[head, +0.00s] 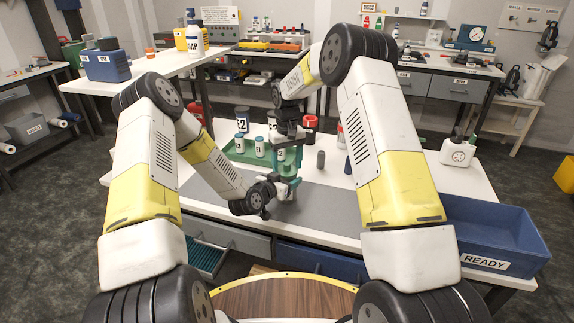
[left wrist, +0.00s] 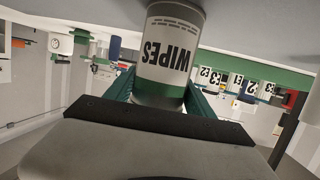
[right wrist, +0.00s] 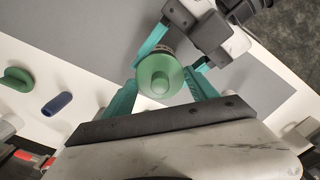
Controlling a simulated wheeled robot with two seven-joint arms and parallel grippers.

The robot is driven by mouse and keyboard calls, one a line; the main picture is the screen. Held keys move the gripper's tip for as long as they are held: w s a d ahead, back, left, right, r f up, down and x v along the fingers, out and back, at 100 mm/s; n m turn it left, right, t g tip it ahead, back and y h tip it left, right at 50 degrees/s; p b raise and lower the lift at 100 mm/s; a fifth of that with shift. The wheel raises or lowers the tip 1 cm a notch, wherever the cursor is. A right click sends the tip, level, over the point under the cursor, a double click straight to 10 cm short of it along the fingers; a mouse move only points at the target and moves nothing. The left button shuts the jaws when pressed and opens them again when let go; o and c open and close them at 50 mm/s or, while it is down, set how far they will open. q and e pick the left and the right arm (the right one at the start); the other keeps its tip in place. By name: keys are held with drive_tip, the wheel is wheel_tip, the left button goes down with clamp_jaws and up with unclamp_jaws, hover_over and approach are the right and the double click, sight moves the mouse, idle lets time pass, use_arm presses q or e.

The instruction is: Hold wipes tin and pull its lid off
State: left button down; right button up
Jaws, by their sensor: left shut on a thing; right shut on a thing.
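The wipes tin (left wrist: 168,55) is a white-grey cylinder with a green band, and its lettering is upside down in the left wrist view. My left gripper (left wrist: 163,88) is shut around its sides, and the tin appears upright over the bench. The round green lid (right wrist: 160,76) shows from above in the right wrist view, with a raised knob in the middle. My right gripper (right wrist: 172,68) is shut on it from above. In the head view my right gripper (head: 288,158) is just above my left one (head: 284,187).
A green tray (head: 238,157) with several labelled bottles lies behind the grippers. A dark grey cylinder (head: 320,160) stands just right of them. A white jug (head: 457,152) and the blue READY bin (head: 500,238) are farther right. The grey mat (head: 325,208) is clear in front.

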sight(287, 163)
drive_tip(key=shift+r, duration=0.1)
idle(0.3)
drive_tip(key=shift+r, duration=1)
drive_tip(key=shift+r, duration=2)
use_arm(q)
drive_tip(key=shift+c, duration=1.3)
unclamp_jaws()
